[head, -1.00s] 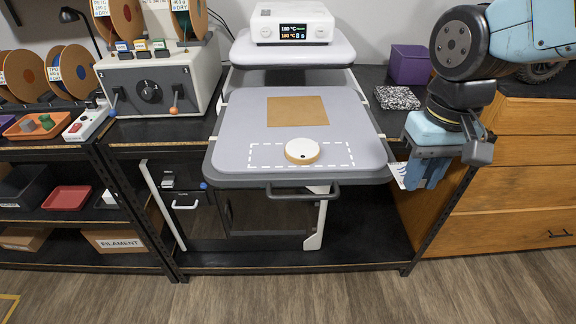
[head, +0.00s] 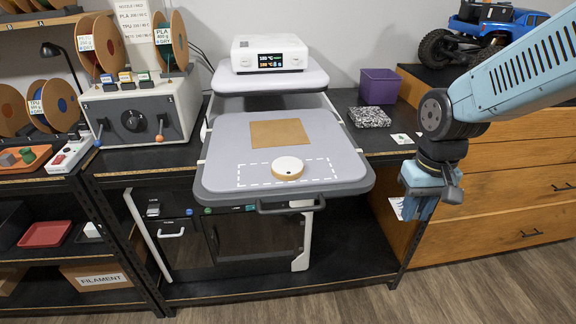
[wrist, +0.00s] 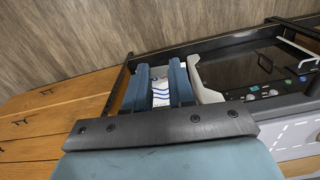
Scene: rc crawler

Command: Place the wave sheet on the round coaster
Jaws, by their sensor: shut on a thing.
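The wave sheet (head: 397,208) is a small white sheet with blue wavy lines. My gripper (head: 419,206) is shut on it, at the right of the head view, low beside the bench's front right corner. In the wrist view the sheet (wrist: 162,92) shows between the two blue fingers of my gripper (wrist: 160,72). The fingers hide part of it in the head view. The round coaster (head: 287,168) is a white-topped disc with a tan side and a small dark dot. It lies on the grey press plate, inside a dashed white outline, apart from my gripper.
A tan square (head: 279,133) lies on the grey plate (head: 225,150) behind the coaster. A white display unit (head: 269,54) stands above the plate. A purple box (head: 379,86), a speckled block (head: 369,117) and a small card (head: 402,138) are at right. A handle (head: 290,206) juts out in front.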

